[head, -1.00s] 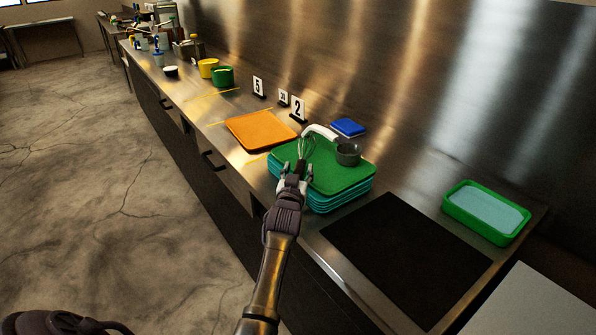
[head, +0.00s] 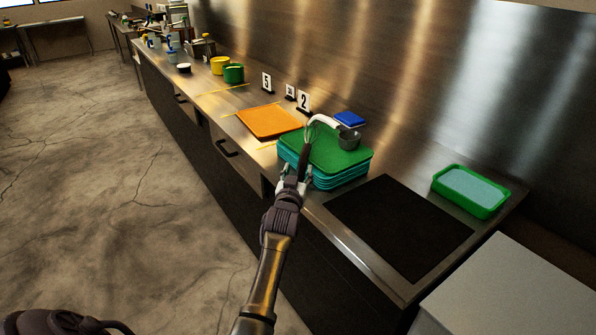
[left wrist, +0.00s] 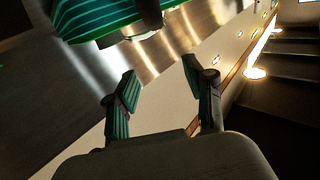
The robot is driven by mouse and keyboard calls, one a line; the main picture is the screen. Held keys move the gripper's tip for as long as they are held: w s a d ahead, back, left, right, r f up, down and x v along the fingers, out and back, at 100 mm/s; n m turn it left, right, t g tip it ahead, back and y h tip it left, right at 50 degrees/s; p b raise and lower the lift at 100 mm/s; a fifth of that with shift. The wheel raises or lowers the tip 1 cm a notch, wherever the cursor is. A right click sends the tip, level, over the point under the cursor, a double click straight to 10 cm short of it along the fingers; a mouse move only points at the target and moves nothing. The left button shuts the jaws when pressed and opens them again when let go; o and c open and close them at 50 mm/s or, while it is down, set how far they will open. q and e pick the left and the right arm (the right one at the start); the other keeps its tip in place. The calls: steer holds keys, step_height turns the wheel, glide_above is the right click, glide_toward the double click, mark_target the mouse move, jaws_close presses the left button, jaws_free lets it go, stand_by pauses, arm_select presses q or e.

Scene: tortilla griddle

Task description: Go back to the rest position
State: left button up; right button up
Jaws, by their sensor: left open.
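My left gripper (head: 293,187) is in front of the stack of green and teal trays (head: 330,175) at the counter's front edge in the head view. In the left wrist view its two fingers (left wrist: 165,95) are apart with nothing between them. The striped edge of the tray stack (left wrist: 90,20) shows at the top left of the left wrist view. My right gripper is not in view.
A black griddle plate (head: 400,225) lies right of the stack, with a green tub (head: 471,190) behind it. An orange tray (head: 268,121), a blue block (head: 350,119) and number signs (head: 303,101) stand farther along the steel counter. The floor (head: 120,220) at left is clear.

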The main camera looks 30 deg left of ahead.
arm_select(q)
steer(key=s+d+f+m+g+h, duration=0.2)
steer(key=s+d+f+g, duration=0.15)
steer(key=s+f, duration=0.45)
steer(key=s+d+f+m+g+h, duration=0.1)
steer(key=s+d+f+g+h, duration=0.3)
steer(key=s, duration=0.6)
steer(key=s+d+f+m+g, duration=0.15)
steer(key=s+d, duration=0.25)
steer(key=s, duration=0.4)
steer(key=s+d+f+m+g+h, duration=0.15)
steer(key=s+d, duration=0.25)
steer(key=s, duration=0.4)
steer(key=s+d+f+g+y, duration=0.1)
steer(key=s+d+g, duration=0.25)
steer(key=s, duration=0.45)
step_height(320, 180, down, 24)
steer(key=s+a+f+g, duration=0.1)
steer(key=s+a+f, duration=0.1)
steer(key=s+f, duration=1.6)
steer(key=shift+a+m+g, duration=0.4)
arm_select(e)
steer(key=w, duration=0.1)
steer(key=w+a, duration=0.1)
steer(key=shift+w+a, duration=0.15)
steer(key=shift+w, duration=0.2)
